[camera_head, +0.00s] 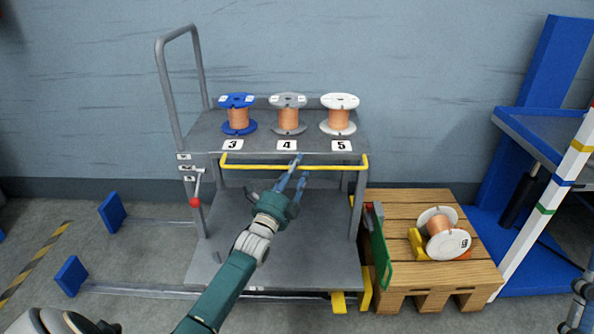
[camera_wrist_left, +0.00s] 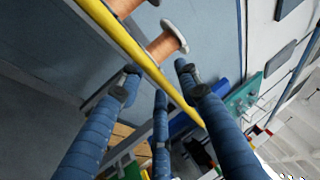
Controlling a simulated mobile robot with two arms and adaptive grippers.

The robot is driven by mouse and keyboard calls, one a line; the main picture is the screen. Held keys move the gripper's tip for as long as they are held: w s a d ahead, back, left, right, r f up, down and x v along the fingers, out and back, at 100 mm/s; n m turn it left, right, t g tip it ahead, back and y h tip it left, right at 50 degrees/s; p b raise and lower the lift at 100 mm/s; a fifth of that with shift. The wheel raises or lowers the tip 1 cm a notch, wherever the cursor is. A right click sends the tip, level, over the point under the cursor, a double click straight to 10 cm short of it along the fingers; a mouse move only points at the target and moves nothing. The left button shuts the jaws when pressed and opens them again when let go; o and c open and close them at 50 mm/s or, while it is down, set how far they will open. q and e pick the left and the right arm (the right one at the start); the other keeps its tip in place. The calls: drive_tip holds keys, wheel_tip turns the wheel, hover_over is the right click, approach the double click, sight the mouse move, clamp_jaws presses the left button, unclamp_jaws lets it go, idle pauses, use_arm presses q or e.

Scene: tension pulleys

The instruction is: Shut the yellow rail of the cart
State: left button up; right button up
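The yellow rail (camera_head: 245,166) of the grey cart (camera_head: 208,135) runs across the front of the cart's upper shelf, just below the number labels. My left gripper (camera_head: 297,167) is at the middle of the rail, its blue fingers pointing up and overlapping it. In the left wrist view, the rail (camera_wrist_left: 122,38) passes diagonally by the fingertips of the gripper (camera_wrist_left: 158,75). The fingers are spread apart and not closed around the rail. Whether a finger touches the rail is unclear.
Blue, grey and white copper spools (camera_head: 289,115) stand on the upper shelf. A red-knobbed lever (camera_head: 196,192) is at the cart's left. A wooden pallet (camera_head: 405,212) with a white spool (camera_head: 441,233) stands right of the cart. The lower shelf (camera_head: 225,245) is empty.

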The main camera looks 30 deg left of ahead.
use_arm(q)
clamp_jaws()
